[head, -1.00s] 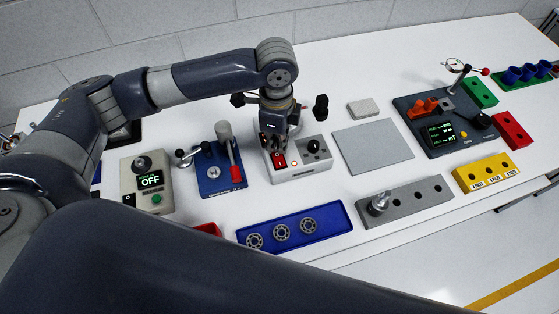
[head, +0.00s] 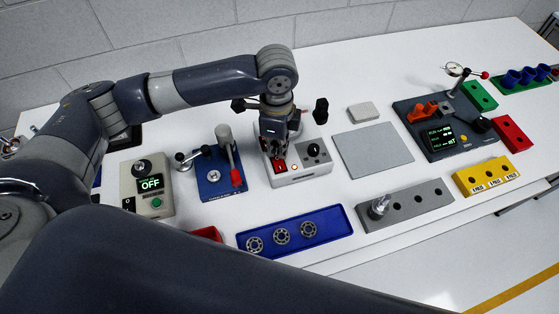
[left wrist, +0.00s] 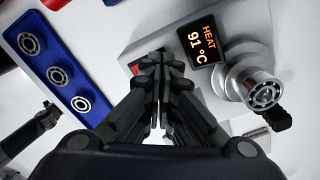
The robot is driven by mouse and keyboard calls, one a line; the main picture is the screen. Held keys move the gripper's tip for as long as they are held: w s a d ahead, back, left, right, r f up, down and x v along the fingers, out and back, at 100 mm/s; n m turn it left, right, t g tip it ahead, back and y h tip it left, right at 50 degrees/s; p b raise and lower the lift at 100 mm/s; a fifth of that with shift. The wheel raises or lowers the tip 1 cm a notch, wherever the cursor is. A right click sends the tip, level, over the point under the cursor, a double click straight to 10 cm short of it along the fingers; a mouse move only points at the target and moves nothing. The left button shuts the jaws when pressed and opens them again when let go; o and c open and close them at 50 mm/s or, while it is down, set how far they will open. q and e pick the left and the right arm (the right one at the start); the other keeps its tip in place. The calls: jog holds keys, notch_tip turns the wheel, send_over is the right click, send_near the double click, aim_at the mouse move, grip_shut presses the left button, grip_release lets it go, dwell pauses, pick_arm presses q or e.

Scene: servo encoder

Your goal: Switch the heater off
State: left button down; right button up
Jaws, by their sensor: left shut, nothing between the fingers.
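The heater is a pale grey box (head: 310,175) in the middle of the table, with a red switch (head: 280,166), a small glowing orange lamp and a black knob (head: 314,150). In the left wrist view its display (left wrist: 202,42) reads HEAT 91 °C. My left gripper (head: 273,154) points down over the heater, shut and empty, with its fingertips close to the red switch. In the left wrist view the fingers (left wrist: 162,62) hide most of the switch; a red bit shows beside them. I cannot tell whether they touch it. My right gripper is out of view.
Left of the heater stand a blue lever press (head: 220,180) and a grey box showing OFF (head: 150,183). A blue tray (head: 337,219) with bearings lies in front. A flat grey plate (head: 373,150) is at the right. A bearing on a metal post (left wrist: 262,90) stands near the fingers.

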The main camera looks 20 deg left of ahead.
pick_arm(q)
jog(key=shift+s+f+b, duration=0.15)
jog(key=shift+f+b, duration=0.15)
jog(key=shift+f, duration=0.85)
dwell(0.9)
jog(key=shift+r+p, duration=0.75)
jog(key=shift+p, duration=0.25)
notch_tip(320, 180, up, 6)
jog(key=p, duration=0.6)
jog(key=shift+f+p, duration=0.15)
jog(key=shift+p, duration=0.2)
jog(key=shift+f, duration=0.1)
